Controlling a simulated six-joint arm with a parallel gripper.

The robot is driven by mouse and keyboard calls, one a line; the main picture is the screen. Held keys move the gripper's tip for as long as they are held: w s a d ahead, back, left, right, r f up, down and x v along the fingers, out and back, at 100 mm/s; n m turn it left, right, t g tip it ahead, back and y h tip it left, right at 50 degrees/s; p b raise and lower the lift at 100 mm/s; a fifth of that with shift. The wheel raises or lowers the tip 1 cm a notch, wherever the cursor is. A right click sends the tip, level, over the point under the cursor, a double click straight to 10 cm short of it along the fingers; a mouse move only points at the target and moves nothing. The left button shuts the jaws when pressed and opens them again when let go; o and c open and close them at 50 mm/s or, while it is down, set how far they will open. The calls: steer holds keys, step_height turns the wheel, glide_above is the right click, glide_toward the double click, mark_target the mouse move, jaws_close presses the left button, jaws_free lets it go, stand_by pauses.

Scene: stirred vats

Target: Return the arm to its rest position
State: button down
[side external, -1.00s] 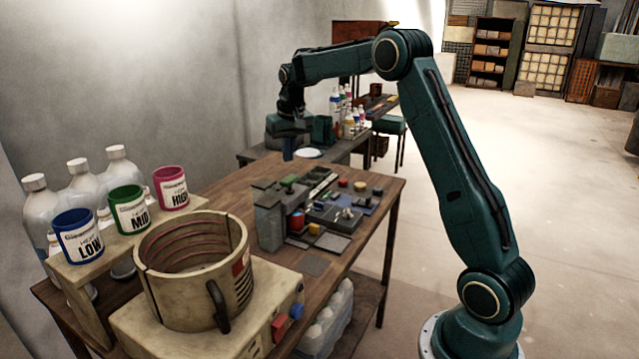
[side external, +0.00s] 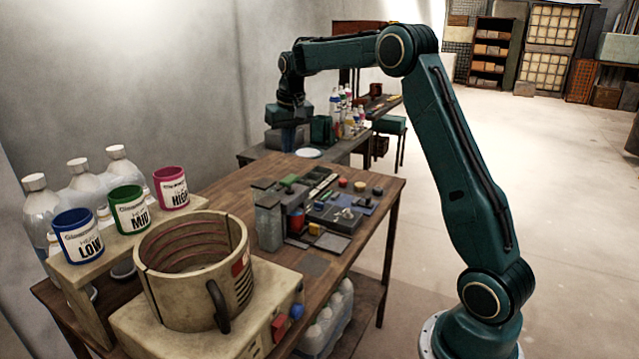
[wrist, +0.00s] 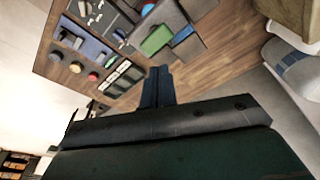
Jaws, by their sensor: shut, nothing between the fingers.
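My gripper (side external: 288,138) hangs pointing down above the far end of the wooden table (side external: 222,185) in the side view. It is empty, and its fingers (wrist: 158,88) are together in the wrist view. Clear air shows between it and the things below. My arm reaches across from the right with its upper link raised.
A round vat (side external: 195,275) stands on a cream base at the near end. Blue (side external: 78,236), green (side external: 130,210) and pink (side external: 171,188) cups stand on a shelf at left, before white bottles (side external: 82,190). Small parts and a tray (side external: 335,215) lie mid-table. Floor at right is open.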

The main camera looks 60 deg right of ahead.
steer(key=s+a+r+n+t, duration=0.1)
steer(key=s+a+r+n, duration=0.1)
steer(key=s+a+r, duration=0.4)
steer(key=s+a+r+n+t, duration=0.1)
steer(key=s+a+r, duration=0.2)
steer(key=s+a, duration=0.6)
steer(key=s+a+f+n, duration=0.1)
steer(key=s+a+f, duration=0.2)
steer(key=s, duration=0.6)
steer(key=s+a+f+n+t+y, duration=0.1)
steer(key=s+a+f+n, duration=0.1)
steer(key=s+a, duration=0.3)
steer(key=s+f, duration=0.1)
steer(key=s, duration=0.3)
steer(key=shift+a+f+t, duration=0.2)
steer(key=shift+t, duration=0.1)
